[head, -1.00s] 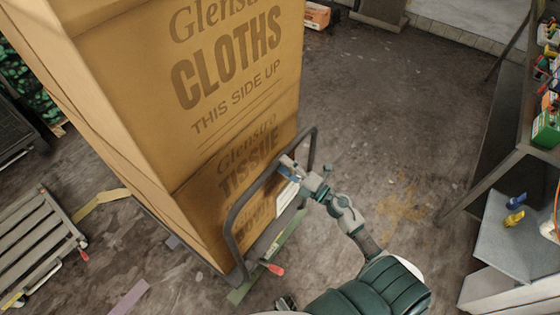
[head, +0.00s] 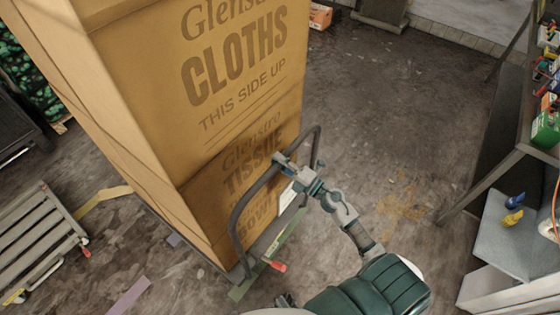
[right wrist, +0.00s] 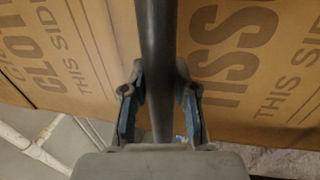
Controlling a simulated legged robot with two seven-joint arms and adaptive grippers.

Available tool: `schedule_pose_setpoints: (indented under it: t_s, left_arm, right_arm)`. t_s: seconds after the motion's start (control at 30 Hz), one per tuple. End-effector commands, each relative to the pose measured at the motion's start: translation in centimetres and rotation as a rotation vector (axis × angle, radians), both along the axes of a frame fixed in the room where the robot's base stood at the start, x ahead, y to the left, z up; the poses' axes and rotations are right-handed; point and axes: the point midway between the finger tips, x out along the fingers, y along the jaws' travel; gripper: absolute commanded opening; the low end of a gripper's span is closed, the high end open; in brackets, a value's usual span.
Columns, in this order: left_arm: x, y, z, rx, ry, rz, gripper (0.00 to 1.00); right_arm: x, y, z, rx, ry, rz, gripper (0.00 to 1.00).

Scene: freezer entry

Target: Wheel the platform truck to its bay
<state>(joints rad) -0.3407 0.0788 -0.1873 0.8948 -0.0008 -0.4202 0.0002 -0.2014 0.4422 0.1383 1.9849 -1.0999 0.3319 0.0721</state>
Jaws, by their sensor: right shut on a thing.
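The platform truck carries tall stacked cardboard boxes (head: 240,100) marked CLOTHS and TISSUE. Its dark tubular handle (head: 238,222) stands on the near right side of the load. My right gripper (head: 285,165) is shut on the upper bar of the handle. In the right wrist view, its two blue-padded fingers (right wrist: 158,105) lie on either side of the dark bar (right wrist: 157,45), with the boxes behind. The truck's deck is mostly hidden by the load. Tape strips lie on the floor: green (head: 290,235) beside the truck, yellow (head: 103,197) and purple (head: 128,298) left of it. My left gripper does not show.
A slatted grey cart (head: 38,240) stands at the left, close to the truck. A bench with shelves of small goods (head: 545,130) runs along the right. An orange box (head: 320,16) lies at the back. The floor (head: 400,110) between truck and bench is clear.

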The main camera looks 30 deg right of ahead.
Motion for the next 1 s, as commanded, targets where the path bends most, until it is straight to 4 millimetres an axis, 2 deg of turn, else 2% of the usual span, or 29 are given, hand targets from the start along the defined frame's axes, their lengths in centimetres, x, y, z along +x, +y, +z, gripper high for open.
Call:
schedule_pose_setpoints:
  t_s: [0.07,0.13,0.23,0.57,0.6,0.67,1.0]
  left_arm:
    - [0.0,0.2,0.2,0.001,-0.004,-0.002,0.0]
    - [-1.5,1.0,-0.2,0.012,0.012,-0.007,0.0]
    - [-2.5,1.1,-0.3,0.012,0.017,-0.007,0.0]
    - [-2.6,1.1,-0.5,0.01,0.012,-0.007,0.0]
    - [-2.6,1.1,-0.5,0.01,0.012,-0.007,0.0]
    - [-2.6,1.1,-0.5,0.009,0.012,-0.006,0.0]
    - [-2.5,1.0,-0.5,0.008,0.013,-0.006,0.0]
  right_arm:
    - [0.8,-0.3,0.0,-0.001,0.002,-0.016,0.0]
    - [1.9,0.0,0.1,-0.001,0.0,-0.017,0.0]
    - [3.1,0.6,0.2,-0.002,-0.001,-0.016,0.0]
    - [3.3,0.9,-0.2,-0.006,0.003,-0.016,0.0]
    - [3.3,0.9,-0.3,-0.005,0.004,-0.016,0.37]
    - [3.2,0.9,-0.3,-0.004,0.005,-0.014,0.52]
    - [3.0,1.0,-0.2,-0.004,0.003,-0.009,0.54]
